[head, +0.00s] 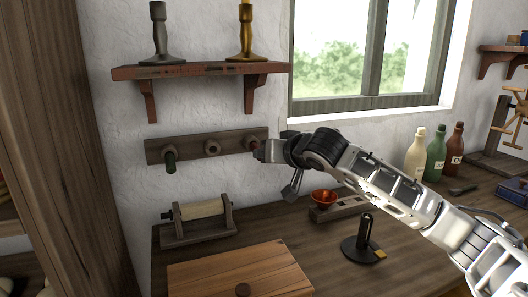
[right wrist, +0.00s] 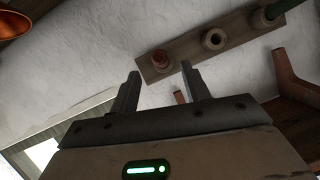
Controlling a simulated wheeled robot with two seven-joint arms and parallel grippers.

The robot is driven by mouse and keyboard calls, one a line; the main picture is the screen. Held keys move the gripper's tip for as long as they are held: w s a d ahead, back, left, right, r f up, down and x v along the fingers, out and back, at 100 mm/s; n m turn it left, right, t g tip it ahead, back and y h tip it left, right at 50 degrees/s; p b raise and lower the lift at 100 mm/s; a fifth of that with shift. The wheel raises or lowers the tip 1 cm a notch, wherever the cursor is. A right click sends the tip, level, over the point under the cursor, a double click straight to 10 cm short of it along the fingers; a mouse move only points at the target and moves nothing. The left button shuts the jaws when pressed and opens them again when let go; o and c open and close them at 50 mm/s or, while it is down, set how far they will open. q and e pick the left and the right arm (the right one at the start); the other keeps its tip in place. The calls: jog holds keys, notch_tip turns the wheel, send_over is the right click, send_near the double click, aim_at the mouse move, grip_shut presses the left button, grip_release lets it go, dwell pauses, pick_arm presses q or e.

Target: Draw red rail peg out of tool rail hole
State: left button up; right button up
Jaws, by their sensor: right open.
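The dark wooden tool rail (head: 190,149) is fixed to the white wall below the shelf. The red rail peg (head: 254,144) sits in its right-hand hole, partly covered by my right gripper (head: 262,151). In the right wrist view the red peg (right wrist: 159,57) is in the end hole of the rail (right wrist: 187,53). My right gripper (right wrist: 160,76) is open there, its fingertips apart and the peg showing just beyond the gap between them. Nothing is between the fingers. My left gripper is not in view.
A green peg (head: 170,161) sits in the rail's left hole; the middle hole (head: 212,147) looks empty. The shelf (head: 200,70) with two candlesticks is above.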

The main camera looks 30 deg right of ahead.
jog(key=x, duration=0.4)
jog(key=shift+w+f, duration=0.15)
jog(key=shift+w, duration=0.15)
grip_shut()
